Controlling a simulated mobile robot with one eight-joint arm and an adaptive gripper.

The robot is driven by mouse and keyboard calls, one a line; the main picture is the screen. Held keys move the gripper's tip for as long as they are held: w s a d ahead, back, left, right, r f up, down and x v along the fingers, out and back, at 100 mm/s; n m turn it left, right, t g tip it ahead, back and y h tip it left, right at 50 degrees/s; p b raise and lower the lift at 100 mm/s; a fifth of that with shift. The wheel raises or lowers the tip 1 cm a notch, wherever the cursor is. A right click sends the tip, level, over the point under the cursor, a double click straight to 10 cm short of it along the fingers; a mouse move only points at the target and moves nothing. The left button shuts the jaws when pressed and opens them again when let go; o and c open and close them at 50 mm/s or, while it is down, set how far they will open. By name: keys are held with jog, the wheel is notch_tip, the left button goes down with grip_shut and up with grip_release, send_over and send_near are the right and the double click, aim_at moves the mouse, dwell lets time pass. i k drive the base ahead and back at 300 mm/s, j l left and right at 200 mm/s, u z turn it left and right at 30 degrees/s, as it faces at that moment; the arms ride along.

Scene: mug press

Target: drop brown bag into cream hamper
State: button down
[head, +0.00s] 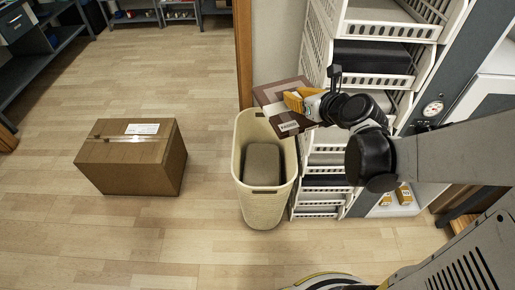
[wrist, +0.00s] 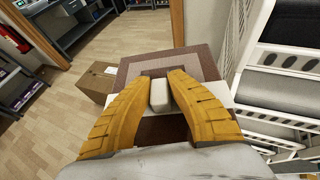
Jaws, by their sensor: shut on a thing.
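The brown bag (head: 270,95), with a pale band and a small label, is in my gripper (head: 292,101). The cream hamper (head: 262,206) stands open on the floor below it. The bag is above the hamper's back right rim, beside the shelving and apart from the hamper. A grey-brown block-like thing (head: 262,165) is inside the hamper. In the wrist view the yellow fingers (wrist: 159,88) are closed on the bag (wrist: 195,62), and they hide part of it. The hamper is not visible in the wrist view.
White slatted shelving (head: 318,165) with dark folded items rises right of the hamper. A closed cardboard box (head: 130,163) sits on the wooden floor to the left. A wooden door post (head: 243,55) is behind the hamper. The floor between box and hamper is clear.

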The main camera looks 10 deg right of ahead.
aim_at(266, 166)
jog(key=i+j+z, duration=0.1)
jog(key=j, duration=0.25)
jog(key=i+j+z, duration=0.1)
jog(key=i+j, duration=0.2)
jog(key=i+j+z, duration=0.15)
jog(key=j, duration=0.3)
jog(key=i+j+z, duration=0.1)
jog(key=j, duration=0.3)
jog(key=i+j+z, duration=0.1)
jog(key=j, duration=0.3)
jog(key=k+j+z, duration=0.1)
jog(key=j+z, duration=0.4)
jog(key=j, duration=1.5)
